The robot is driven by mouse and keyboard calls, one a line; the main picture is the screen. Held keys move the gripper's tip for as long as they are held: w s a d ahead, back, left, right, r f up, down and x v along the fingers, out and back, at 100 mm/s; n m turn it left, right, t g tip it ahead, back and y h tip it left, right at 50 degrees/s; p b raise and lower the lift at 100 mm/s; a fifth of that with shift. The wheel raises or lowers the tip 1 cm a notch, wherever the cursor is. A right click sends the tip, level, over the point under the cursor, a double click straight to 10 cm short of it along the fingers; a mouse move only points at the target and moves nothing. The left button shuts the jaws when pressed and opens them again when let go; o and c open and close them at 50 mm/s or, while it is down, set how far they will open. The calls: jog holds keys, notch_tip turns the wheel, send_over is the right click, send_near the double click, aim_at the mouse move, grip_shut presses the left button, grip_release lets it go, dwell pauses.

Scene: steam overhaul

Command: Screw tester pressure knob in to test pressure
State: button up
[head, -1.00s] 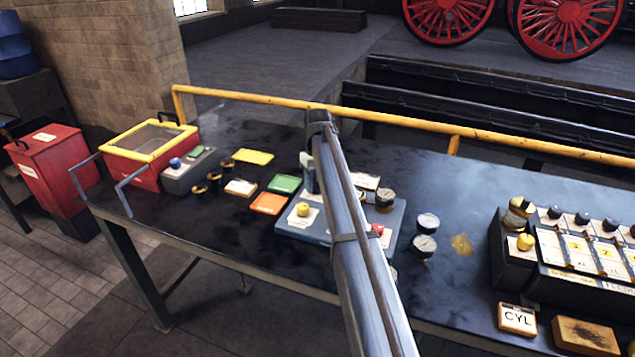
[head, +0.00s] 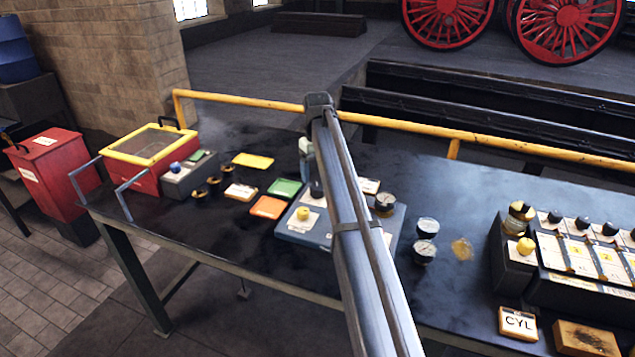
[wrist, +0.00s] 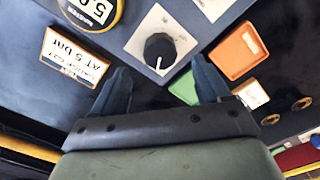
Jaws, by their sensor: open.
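The tester is a blue-grey panel (head: 290,232) on the dark bench, partly hidden behind my arm in the head view. In the wrist view, a black knob (wrist: 160,50) with a pointer line sits on a white scale plate (wrist: 145,22) on the panel. I take it for the pressure knob. My gripper (wrist: 158,68) is open, its two dark fingers on either side of the view just short of the knob. I cannot tell any contact. A yellow knob (head: 303,213) stands on the panel.
An orange tray (head: 268,207) and a green tray (head: 285,188) lie left of the panel. A card about 5 bar (wrist: 73,57) lies near the left finger. Loose gauges (head: 425,250) stand to the right. A yellow rail (head: 250,101) runs behind the bench.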

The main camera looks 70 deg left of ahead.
aim_at(318, 186)
notch_tip(318, 186, up, 8)
dwell(0.4)
jog(key=shift+f, duration=0.1)
